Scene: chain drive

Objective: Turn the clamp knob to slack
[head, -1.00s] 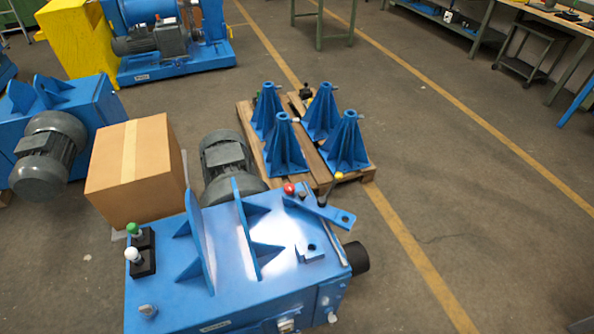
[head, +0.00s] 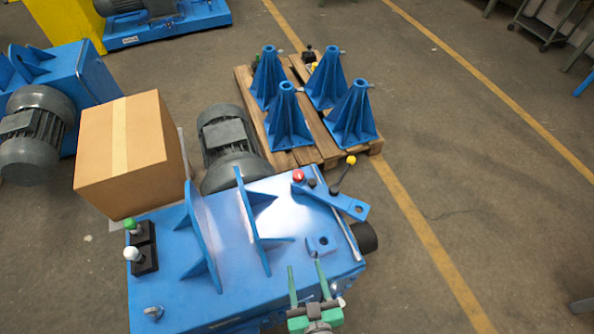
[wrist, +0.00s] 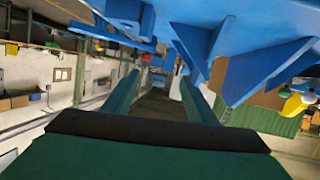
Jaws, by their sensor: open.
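A blue machine housing (head: 170,296) fills the lower middle of the head view. On its top are a red knob (head: 298,176), a yellow-tipped black lever (head: 350,160), and a green knob (head: 130,223) and a white knob (head: 131,253) on dark blocks. A small grey knob (head: 153,312) sits near the front left corner. I cannot tell which of these is the clamp knob. My gripper (head: 305,266) is open and empty, with green fingers over the housing's front right part. The wrist view shows its fingers (wrist: 160,82) apart, with blue metal above and to the right.
Upright blue plates (head: 253,230) stand on the housing between the left knobs and the right end. A grey motor (head: 225,145) and a cardboard box (head: 128,155) are behind it. A pallet (head: 315,150) holds several blue stands. Open floor (head: 465,200) lies to the right.

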